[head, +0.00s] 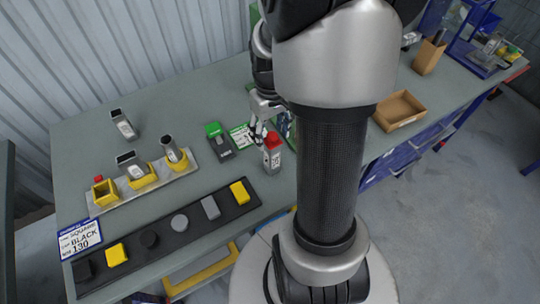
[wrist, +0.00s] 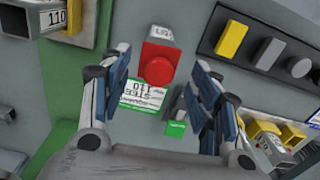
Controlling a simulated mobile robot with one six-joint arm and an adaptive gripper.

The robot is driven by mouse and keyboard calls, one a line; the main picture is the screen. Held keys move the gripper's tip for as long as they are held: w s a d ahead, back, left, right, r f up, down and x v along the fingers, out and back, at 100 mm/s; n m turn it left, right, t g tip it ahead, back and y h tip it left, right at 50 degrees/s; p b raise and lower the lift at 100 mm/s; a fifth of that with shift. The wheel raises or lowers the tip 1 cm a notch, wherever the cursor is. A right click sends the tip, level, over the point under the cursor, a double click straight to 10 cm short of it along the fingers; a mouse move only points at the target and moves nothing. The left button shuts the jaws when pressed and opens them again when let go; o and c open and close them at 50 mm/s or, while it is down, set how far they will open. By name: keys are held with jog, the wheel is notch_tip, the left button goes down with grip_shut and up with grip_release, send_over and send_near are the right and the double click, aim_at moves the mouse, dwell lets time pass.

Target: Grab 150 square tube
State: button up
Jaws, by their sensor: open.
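Several grey metal tubes with white labels show in the head view. A square tube (head: 122,122) stands alone at the left. I cannot tell which tube is 150. My gripper (head: 259,130) is open and empty over the table; in the wrist view its fingers (wrist: 157,65) are spread, apart from the tubes.
A green-and-dark device (head: 219,143) is nearby. A black strip (head: 200,230) with yellow, grey and black caps lies in front. An open cardboard tray (head: 400,124) is at the right.

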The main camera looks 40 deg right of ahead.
aim_at(272, 151)
notch_tip(272, 151, down, 4)
jog(key=shift+r+b, duration=0.25)
jog(key=shift+b, duration=0.15)
jog(key=f, duration=0.1)
jog(key=f+b, duration=0.1)
jog(key=f, duration=0.2)
jog(key=shift+s+d+f+b, duration=0.1)
jog(key=shift+s+f+b, duration=0.05)
jog(key=shift+s+b, duration=0.2)
jog(key=shift+w+f, duration=0.15)
jog(key=shift+f, duration=0.25)
jog(key=shift+c, duration=0.2)
jog(key=c, duration=1.2)
